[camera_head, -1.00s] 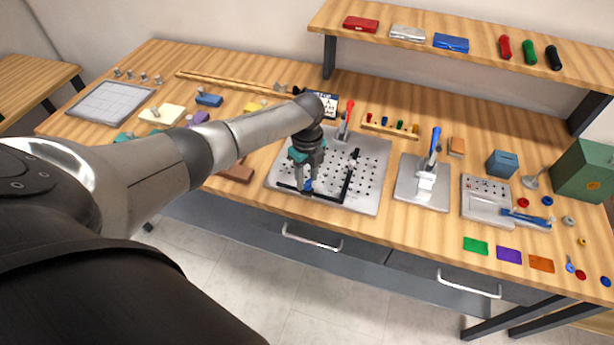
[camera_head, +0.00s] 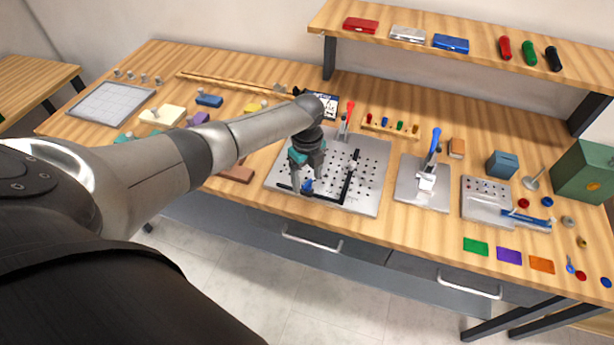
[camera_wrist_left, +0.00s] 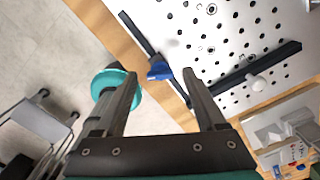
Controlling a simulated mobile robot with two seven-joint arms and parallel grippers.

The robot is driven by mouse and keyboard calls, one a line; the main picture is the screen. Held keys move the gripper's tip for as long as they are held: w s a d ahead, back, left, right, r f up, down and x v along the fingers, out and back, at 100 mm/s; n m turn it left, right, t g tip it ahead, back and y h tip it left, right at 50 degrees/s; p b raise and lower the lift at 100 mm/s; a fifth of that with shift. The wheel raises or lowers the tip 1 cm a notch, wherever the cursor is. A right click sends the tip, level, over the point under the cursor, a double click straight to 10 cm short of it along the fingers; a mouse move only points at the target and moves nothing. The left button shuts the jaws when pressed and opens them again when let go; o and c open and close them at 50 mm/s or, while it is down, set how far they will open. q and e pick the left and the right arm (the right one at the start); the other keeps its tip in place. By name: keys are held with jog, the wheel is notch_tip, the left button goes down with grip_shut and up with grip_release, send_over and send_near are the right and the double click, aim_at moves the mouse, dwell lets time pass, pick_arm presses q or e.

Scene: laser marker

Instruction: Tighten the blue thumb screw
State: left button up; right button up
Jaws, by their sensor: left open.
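The blue thumb screw (camera_head: 308,185) sits near the front left corner of the perforated metal plate (camera_head: 372,190), at a black bar (camera_head: 326,197). In the left wrist view the blue thumb screw (camera_wrist_left: 159,71) shows just ahead of the fingertips, with its blue head exposed. My left gripper (camera_head: 304,188) points down over this corner. It is open, and in the left wrist view its fingers (camera_wrist_left: 160,88) stand apart on either side of the screw without visible contact. The exact height of the tips is hard to tell. My right gripper does not show.
A second black bar (camera_head: 350,178) runs along the plate, with a pale knob (camera_wrist_left: 257,84) on it. A red-handled clamp (camera_head: 346,120) stands at the plate's back. A blue-handled press (camera_head: 433,150) stands to the right. The table's front edge is close to the gripper.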

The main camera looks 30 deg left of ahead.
aim_at(307, 183)
pick_arm(q)
notch_tip(307, 183, up, 15)
jog(key=p, duration=0.1)
jog(key=shift+r, duration=0.15)
dwell(0.7)
